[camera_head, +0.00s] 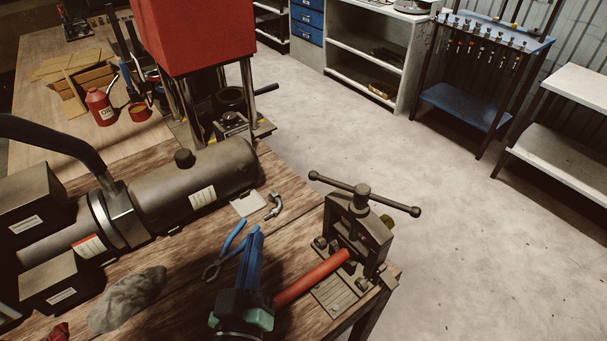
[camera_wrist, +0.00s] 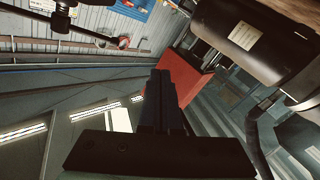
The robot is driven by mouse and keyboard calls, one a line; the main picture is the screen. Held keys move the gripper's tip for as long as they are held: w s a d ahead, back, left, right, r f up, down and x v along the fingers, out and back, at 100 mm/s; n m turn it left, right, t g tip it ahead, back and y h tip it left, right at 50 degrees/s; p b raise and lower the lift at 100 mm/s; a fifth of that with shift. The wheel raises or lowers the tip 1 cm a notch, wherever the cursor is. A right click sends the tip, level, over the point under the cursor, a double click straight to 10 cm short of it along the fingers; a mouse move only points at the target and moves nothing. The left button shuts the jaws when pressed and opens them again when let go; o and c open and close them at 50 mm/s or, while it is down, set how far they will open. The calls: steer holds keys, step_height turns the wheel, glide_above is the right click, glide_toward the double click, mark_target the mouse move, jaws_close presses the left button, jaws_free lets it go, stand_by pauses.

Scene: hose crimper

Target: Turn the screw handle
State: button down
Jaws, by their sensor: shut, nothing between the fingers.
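The screw handle (camera_head: 390,203) is a dark T-bar with ball ends, on top of a dark metal press (camera_head: 375,240) at the table's right corner. The bar lies roughly level, running from upper left to lower right. A red hose (camera_head: 312,278) runs into the press's lower part. My gripper (camera_head: 257,232) is shut and empty, left of the press and apart from the handle. In the wrist view its dark fingers (camera_wrist: 160,85) are together, and the handle (camera_wrist: 85,32) shows at the upper left.
A dark cylindrical tank (camera_head: 195,185) and boxes fill the table's left side. Blue pliers (camera_head: 226,250), a metal fitting (camera_head: 273,205) and a grey rag (camera_head: 128,298) lie near my gripper. A red machine (camera_head: 195,35) stands behind. Open floor lies right of the press.

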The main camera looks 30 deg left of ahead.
steer(key=r+n+h+p, duration=0.1)
steer(key=r+n, duration=0.1)
steer(key=n, duration=0.1)
steer(key=n+h+p, duration=0.4)
steer(key=n+h, duration=0.1)
steer(key=h, duration=0.1)
glide_toward(330, 183)
steer(key=w+p, duration=0.2)
steer(key=w, duration=0.1)
steer(key=w+p, duration=0.1)
steer(key=w, duration=0.1)
steer(key=shift+w+a+f+p, duration=0.1)
steer(key=shift+a+f+p, duration=0.15)
steer(key=shift+a+p, duration=0.1)
steer(key=shift+w+f, duration=0.3)
steer(key=shift+w, duration=0.45)
steer(key=shift+w+a, duration=0.1)
